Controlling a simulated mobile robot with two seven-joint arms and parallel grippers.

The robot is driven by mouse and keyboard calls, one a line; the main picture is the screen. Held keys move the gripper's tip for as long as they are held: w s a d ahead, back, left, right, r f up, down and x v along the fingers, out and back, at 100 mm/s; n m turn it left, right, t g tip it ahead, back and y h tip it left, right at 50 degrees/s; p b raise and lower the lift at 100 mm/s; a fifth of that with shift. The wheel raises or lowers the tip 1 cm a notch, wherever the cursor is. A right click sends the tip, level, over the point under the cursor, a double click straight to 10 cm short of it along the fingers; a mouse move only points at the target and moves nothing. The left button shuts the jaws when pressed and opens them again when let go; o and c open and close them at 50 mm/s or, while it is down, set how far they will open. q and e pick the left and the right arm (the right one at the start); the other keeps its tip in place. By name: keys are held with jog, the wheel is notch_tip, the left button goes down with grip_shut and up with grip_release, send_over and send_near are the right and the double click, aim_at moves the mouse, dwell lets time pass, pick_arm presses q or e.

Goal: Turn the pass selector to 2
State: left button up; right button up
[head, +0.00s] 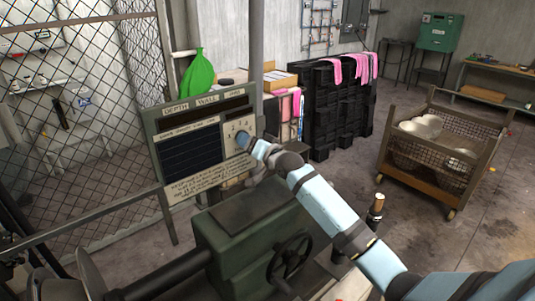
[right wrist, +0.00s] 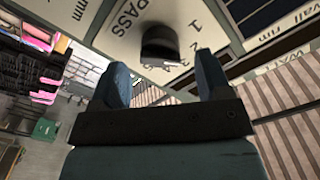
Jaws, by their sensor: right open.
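The pass selector is a dark knob (right wrist: 160,42) on a cream plate in the right wrist view. The word PASS and several numerals, 1 uppermost, are printed beside it. Which numeral the knob points to cannot be told. In the head view the plate (head: 237,126) is at the right side of the green-framed panel (head: 168,150). My right gripper (right wrist: 163,72) is open, with its two blue fingers on either side of and just short of the knob. In the head view the right gripper (head: 251,144) reaches the plate and hides part of it. My left gripper is not in view.
A green machine with a handwheel (head: 290,257) stands below the panel. A wire-mesh fence (head: 85,130) is at the left. Black crates (head: 340,110) with pink cloths stand behind. A mesh cart (head: 440,150) holding pale bowls is at the right, with open floor around it.

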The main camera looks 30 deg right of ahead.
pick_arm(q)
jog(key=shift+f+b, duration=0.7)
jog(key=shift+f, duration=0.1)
pick_arm(e)
jog(key=s+d, duration=0.1)
jog(key=s, duration=0.9)
jog(key=shift+s+d, duration=0.25)
jog(key=shift+s, duration=0.15)
